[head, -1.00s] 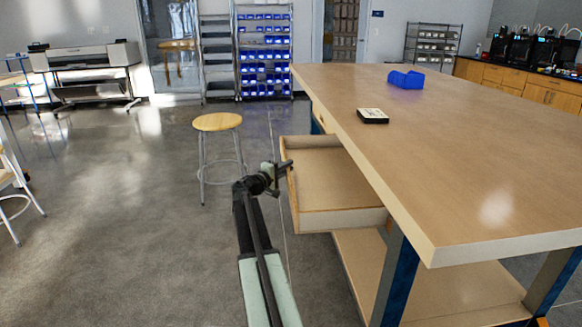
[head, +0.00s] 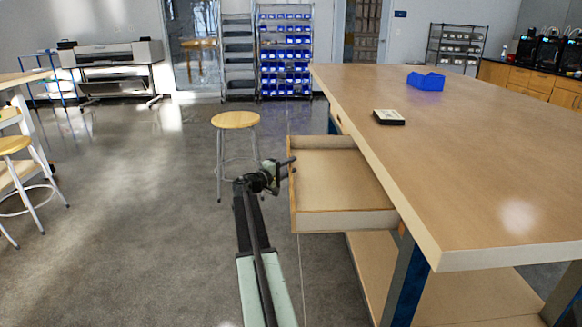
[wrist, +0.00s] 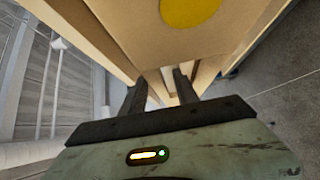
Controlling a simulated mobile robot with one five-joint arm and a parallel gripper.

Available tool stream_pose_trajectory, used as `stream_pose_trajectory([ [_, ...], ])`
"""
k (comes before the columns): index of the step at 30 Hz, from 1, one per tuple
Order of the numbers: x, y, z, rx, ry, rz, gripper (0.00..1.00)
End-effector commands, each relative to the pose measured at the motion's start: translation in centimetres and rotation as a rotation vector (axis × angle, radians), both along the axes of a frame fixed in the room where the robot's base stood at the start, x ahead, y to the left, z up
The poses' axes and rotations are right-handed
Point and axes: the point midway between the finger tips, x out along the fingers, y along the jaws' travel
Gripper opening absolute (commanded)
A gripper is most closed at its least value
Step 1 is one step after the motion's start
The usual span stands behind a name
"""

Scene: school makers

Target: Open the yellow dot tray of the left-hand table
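The tray (head: 345,222) is a light wooden drawer, pulled well out of the left side of the long table (head: 470,170). It looks empty. The yellow dot (wrist: 190,10) is on its front panel (wrist: 145,35), at the top of the wrist view. My gripper (head: 290,166) is at the outer face of that panel. In the wrist view its two dark fingers (wrist: 160,84) stand apart, with their tips at the panel's edge. Light wood shows between them; I cannot tell whether they clamp it. No handle is clearly visible.
A blue bin (head: 426,81) and a small black-and-white box (head: 389,117) are on the tabletop. A stool (head: 236,121) stands beyond my gripper. Another table and stool (head: 14,147) are at the left. The floor between is clear.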

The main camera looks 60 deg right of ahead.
Motion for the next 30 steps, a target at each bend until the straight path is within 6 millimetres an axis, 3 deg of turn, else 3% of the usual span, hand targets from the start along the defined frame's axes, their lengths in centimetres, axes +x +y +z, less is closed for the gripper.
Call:
stream_pose_trajectory([
  [8,0.0,0.5,0.0,0.0,0.0,0.0,0.36],
  [21,1.2,7.5,0.0,0.0,0.0,0.0,0.36],
  [30,1.3,7.7,0.0,0.0,0.0,-0.001,0.36],
])
